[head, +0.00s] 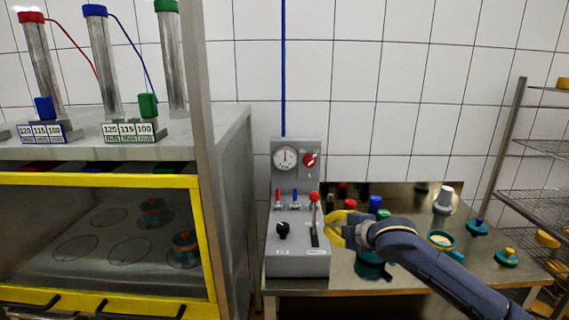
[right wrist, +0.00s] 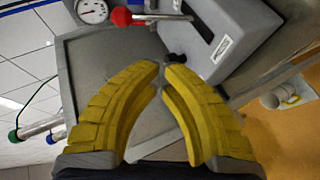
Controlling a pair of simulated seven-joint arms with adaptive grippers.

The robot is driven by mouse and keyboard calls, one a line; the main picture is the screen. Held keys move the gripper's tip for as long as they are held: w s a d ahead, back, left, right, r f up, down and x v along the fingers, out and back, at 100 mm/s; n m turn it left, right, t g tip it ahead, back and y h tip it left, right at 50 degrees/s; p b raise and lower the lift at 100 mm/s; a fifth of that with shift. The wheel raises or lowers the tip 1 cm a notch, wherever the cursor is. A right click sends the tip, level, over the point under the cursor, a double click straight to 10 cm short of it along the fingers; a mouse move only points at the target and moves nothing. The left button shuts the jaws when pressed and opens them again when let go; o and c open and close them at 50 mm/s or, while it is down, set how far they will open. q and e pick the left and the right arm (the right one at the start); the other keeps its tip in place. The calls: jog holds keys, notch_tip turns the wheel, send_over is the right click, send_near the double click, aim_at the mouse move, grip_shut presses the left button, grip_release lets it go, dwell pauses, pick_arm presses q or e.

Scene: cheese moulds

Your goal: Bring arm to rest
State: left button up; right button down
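My right gripper (head: 334,228) has yellow fingers and comes in from the lower right. It is just right of the grey control box (head: 297,250), beside its red-knobbed lever (head: 314,197). In the right wrist view my right gripper (right wrist: 161,68) shows two curved yellow fingers. Their tips are close together with a narrow gap and nothing between them. The red knob (right wrist: 122,16) shows beyond the tips. Whether the gripper touches the box cannot be told. My left gripper is not in view.
A teal mould (head: 371,266) stands below my right forearm on the steel table. More moulds (head: 478,227) and a white-grey piece (head: 443,200) are to the right. A wire rack (head: 535,205) bounds the right side. A yellow-framed cabinet (head: 100,180) fills the left.

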jog(key=s+f+m+h, duration=0.4)
jog(key=s+f+m, duration=0.2)
jog(key=s+f, duration=1.3)
jog(key=s+d+f+m+g+h, duration=0.25)
jog(key=s+d, duration=0.25)
jog(key=s, duration=0.3)
jog(key=s+d+f+m+g+h, duration=0.1)
jog(key=s+d+f+m+h, duration=0.1)
jog(key=s+d+f, duration=0.45)
jog(key=s+d+f+m+g+h, duration=0.1)
jog(key=s+d+m+h, duration=0.15)
jog(key=s, duration=0.65)
jog(key=s+a+f+g+y, duration=0.2)
jog(key=a+f, duration=0.1)
jog(key=f, duration=1.4)
jog(key=s+a+f+g+y, duration=0.1)
jog(key=s+a+f+y, duration=0.15)
jog(key=f, duration=1.45)
jog(key=s+f+m+g, duration=0.3)
jog(key=s+f, duration=1.4)
jog(key=s, duration=0.3)
jog(key=shift+s+f+m+y, duration=0.15)
jog(key=shift+f+m+y, duration=0.05)
jog(key=shift+m+y, duration=0.15)
